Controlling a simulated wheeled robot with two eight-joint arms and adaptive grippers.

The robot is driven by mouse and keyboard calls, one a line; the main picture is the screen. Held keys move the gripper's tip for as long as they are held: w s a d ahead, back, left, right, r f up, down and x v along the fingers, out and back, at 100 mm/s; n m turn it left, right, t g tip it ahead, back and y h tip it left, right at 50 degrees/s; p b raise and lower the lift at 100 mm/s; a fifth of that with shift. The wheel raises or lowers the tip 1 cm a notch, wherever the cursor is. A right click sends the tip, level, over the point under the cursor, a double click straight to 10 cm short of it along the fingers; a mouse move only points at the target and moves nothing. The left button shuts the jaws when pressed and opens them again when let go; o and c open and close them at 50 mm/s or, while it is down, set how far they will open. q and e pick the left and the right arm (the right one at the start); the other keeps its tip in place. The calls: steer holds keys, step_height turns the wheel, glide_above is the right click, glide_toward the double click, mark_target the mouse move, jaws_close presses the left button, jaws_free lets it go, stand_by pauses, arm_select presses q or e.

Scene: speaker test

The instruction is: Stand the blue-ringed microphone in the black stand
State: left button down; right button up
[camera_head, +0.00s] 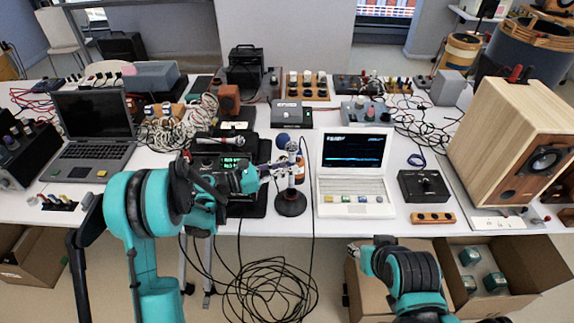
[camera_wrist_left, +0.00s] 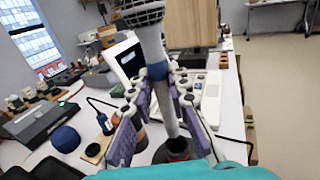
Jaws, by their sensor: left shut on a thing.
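The blue-ringed microphone (camera_head: 292,148) is upright, its mesh head at the top. In the left wrist view its blue ring (camera_wrist_left: 158,71) shows above the fingers, with the grey body running down between them. My left gripper (camera_head: 276,171) is shut on this body. The black stand (camera_head: 291,204), with a round base, is directly below the microphone; its dark top (camera_wrist_left: 177,147) shows at the body's lower end in the wrist view. I cannot tell whether the microphone's end is inside the stand or just above it. My right gripper (camera_head: 354,250) is low, in front of the table; its jaws are unclear.
A white laptop (camera_head: 352,190) is right of the stand. A blue ball (camera_head: 282,140) and an orange bottle (camera_head: 299,172) are close behind it. Another microphone (camera_head: 222,141) lies to the left. Coiled black cable (camera_head: 268,290) is on the floor, and an open box (camera_head: 535,265) is front right.

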mark_target(289, 184)
arm_select(q)
steer(key=shift+f+b, duration=0.9)
steer(key=shift+f, duration=2.7)
steer(key=shift+f, duration=0.55)
steer(key=c, duration=1.4)
jaws_free()
steer(key=shift+o, duration=0.2)
steer(key=shift+a, duration=0.1)
